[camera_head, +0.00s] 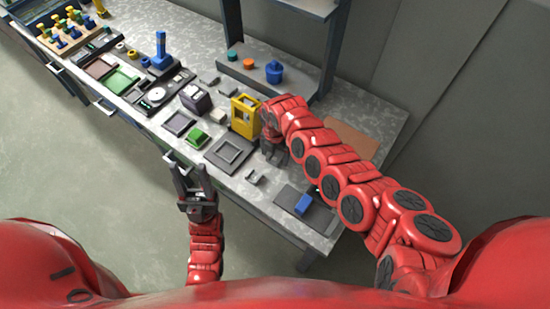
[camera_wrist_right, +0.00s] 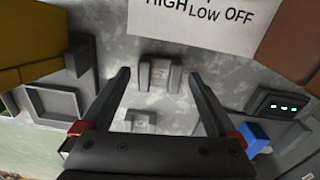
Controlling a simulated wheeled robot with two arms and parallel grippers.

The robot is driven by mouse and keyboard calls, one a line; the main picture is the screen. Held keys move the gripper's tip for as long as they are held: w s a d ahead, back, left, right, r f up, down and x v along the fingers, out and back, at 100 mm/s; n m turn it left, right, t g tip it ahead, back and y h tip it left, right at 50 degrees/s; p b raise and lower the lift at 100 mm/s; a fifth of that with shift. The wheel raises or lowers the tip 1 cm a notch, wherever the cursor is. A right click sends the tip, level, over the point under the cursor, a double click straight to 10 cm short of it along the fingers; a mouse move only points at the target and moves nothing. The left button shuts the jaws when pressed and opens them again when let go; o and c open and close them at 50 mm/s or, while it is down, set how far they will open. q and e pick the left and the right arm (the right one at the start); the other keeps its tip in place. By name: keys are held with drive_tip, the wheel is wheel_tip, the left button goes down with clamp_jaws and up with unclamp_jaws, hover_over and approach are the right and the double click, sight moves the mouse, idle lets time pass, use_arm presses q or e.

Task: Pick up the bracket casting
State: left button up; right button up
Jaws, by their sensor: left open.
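Two small grey bracket-shaped pieces show in the right wrist view; I cannot tell which is the bracket casting. One grey piece (camera_wrist_right: 156,76) lies on the bench between my right gripper's spread fingers, apart from both. The second grey piece (camera_wrist_right: 139,121) lies nearer the gripper's body; it also seems to show in the head view (camera_head: 254,178). My right gripper (camera_wrist_right: 160,76) is open and empty above the bench; in the head view (camera_head: 273,152) its arm hides the first piece. My left gripper (camera_head: 187,172) is open and empty, off the bench's front edge.
A yellow box-like stand (camera_head: 244,116) is close to the right gripper, with a dark square tray (camera_head: 229,153) in front. A blue block (camera_head: 303,205) lies on a dark pad to the right. A HIGH LOW OFF sign (camera_wrist_right: 214,17) lies beyond the fingertips.

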drive_tip(key=c, duration=1.3)
drive_tip(key=shift+c, duration=0.2)
drive_tip(key=shift+r, duration=0.15)
